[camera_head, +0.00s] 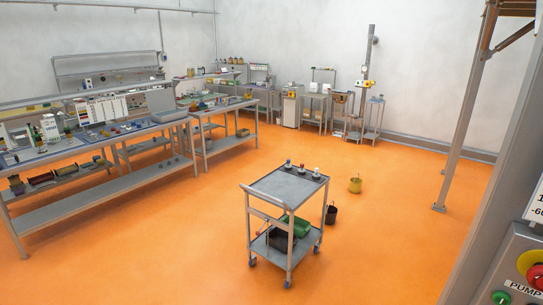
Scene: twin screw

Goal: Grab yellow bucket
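A small yellow bucket (355,185) stands upright on the orange floor, right of the centre of the view and behind the cart to its right. It is clear of other things. Neither of my grippers shows in this view, so I cannot see whether they are open or shut.
A grey wheeled cart (288,186) stands in front of the bucket, with small items on top and a green thing below. A dark bucket (331,215) is beside it. Workbenches (100,195) line the left. A metal post (465,110) and pump panel (520,275) are right.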

